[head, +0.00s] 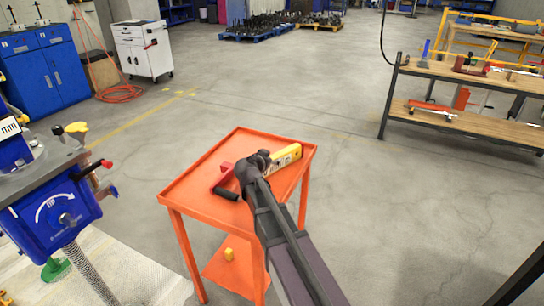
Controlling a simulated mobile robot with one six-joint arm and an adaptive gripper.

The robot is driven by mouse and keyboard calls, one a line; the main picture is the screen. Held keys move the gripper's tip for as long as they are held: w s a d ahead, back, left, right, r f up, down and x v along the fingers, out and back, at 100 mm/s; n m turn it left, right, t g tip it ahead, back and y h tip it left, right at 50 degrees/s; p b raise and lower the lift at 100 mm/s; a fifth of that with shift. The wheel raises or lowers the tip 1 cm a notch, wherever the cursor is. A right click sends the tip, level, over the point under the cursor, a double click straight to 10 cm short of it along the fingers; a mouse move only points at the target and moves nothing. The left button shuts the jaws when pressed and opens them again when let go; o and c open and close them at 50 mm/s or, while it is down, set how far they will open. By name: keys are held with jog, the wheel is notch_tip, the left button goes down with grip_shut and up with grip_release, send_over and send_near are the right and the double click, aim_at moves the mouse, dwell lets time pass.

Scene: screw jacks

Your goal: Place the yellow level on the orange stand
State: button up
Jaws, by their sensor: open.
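The orange stand (190,189) is in the middle of the head view, with a raised rim around its top and a lower shelf. The yellow level (286,157) is at the back right of its top, near the rim. Its left end is hidden behind my gripper (260,163). My gripper is open over the stand's top, right beside the level's left end. I cannot tell whether the fingers touch the level, or whether it lies flat on the top.
A red tool (224,176) with a black handle lies on the stand, left of my gripper. A small yellow block (228,254) is on the lower shelf. A blue machine (50,211) stands close at left. A wooden workbench (465,120) is at right. Floor between is clear.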

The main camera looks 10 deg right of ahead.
jog(key=p+v, duration=0.3)
jog(key=v, duration=0.8)
jog(key=shift+p, duration=0.3)
dwell(0.3)
